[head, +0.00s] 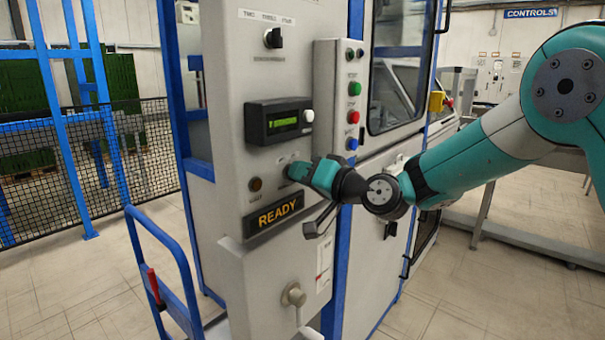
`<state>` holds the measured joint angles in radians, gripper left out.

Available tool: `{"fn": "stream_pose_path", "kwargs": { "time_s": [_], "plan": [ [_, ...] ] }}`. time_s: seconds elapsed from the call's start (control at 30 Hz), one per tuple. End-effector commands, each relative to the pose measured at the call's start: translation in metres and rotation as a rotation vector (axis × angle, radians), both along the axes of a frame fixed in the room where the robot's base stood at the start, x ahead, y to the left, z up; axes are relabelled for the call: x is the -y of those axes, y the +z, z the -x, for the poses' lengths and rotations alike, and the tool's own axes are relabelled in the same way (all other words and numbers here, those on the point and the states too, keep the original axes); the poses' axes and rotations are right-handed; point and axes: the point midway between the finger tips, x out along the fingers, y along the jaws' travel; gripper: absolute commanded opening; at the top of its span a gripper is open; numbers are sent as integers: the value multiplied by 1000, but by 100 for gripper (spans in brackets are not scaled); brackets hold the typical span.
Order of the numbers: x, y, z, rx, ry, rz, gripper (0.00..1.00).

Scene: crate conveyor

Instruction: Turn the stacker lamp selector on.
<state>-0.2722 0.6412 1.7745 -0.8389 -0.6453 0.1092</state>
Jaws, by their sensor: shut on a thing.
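The grey control cabinet (226,110) stands at the centre. My gripper (298,172) reaches in from the right, its fingertips at the cabinet front just right of a round amber-brown lamp (256,184). It is shut on a small knob there, which I take to be the stacker lamp selector. My fingers hide most of the knob, so its position cannot be read. The lamp looks dark. A READY sign (274,214) with lit amber letters is just below.
Above are a green display (283,121) and a black rotary selector (273,38). A button box (340,100) with several coloured buttons stands close to my wrist. A crank handle (295,296) sticks out below. A blue hand cart (163,250) is at the left.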

Motion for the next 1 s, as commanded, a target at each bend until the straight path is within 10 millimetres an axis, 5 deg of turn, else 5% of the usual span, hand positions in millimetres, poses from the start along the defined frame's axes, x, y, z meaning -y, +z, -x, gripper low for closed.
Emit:
{"fn": "stream_pose_path", "kwargs": {
  "time_s": [0.1, 0.13, 0.23, 0.63, 1.0],
  "plan": [
    [1, -1, 0, -1, -2, 1, 0],
    [1, -1, 0, -1, -2, 1, 18],
    [0, -1, 0, 0, -1, 1, 37],
    [8, -2, 5, 0, -2, 0, 37],
    [77, -5, 58, 1, -7, 0, 37]
  ]
}}
